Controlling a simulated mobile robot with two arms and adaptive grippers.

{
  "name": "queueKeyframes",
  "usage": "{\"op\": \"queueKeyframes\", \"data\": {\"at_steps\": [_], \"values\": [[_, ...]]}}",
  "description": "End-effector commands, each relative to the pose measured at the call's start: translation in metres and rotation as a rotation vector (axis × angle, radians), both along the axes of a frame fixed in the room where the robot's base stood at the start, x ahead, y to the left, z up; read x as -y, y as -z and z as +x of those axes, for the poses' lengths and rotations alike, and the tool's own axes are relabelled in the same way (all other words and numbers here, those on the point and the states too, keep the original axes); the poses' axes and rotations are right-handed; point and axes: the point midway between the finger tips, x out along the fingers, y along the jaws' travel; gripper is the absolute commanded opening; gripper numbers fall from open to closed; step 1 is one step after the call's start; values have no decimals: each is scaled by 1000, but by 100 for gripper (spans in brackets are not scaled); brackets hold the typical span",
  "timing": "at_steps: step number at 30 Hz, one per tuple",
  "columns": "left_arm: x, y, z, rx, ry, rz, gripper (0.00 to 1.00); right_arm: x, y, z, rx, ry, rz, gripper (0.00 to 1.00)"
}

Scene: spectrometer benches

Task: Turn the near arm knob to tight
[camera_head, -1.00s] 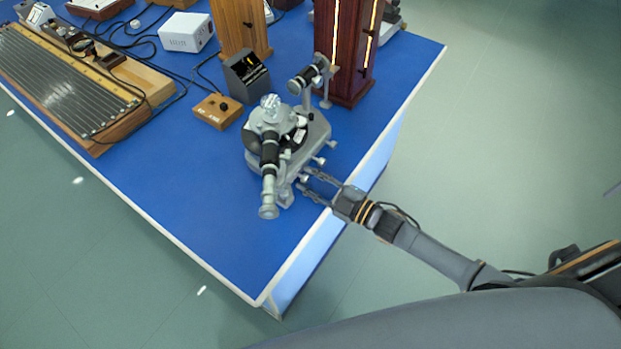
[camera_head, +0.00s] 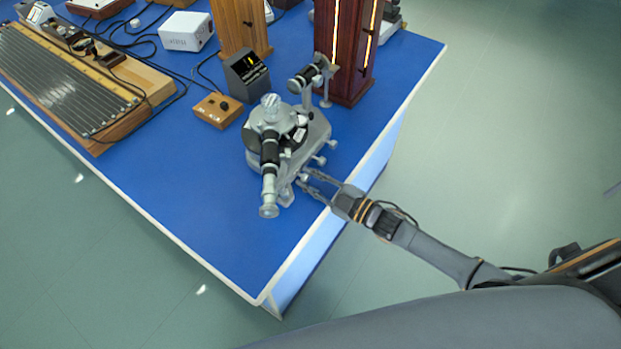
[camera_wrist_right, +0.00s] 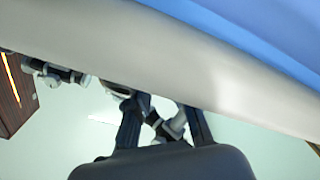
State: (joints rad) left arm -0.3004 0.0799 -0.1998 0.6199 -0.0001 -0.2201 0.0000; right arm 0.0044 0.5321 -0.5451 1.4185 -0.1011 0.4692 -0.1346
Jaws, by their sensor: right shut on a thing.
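The grey spectrometer (camera_head: 285,135) stands on the blue bench near its right edge, with its black-and-grey telescope (camera_head: 269,170) pointing toward the front. Several small knobs stick out along its right side. My right gripper (camera_head: 304,182) reaches in from the right at the lowest of these, the near arm knob (camera_head: 303,177), with its fingers shut on it. The knob is small and partly hidden by the fingers. In the right wrist view the two dark fingers (camera_wrist_right: 165,125) show with grey metal parts between and behind them. My left gripper is not in view.
A small wooden box with a black knob (camera_head: 218,110) and a dark meter box (camera_head: 246,75) stand left of the spectrometer. A tall dark-red wooden case (camera_head: 345,50) stands behind it. The blue bench (camera_head: 200,200) is clear at the front left.

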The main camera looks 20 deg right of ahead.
Motion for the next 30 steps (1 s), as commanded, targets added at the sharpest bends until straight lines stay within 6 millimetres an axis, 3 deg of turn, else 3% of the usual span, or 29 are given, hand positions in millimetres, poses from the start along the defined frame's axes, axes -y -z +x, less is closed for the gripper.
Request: {"op": "queueKeyframes", "data": {"at_steps": [30], "values": [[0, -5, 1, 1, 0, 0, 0, -1, 1, -1, -574, 0, 733, 0]]}}
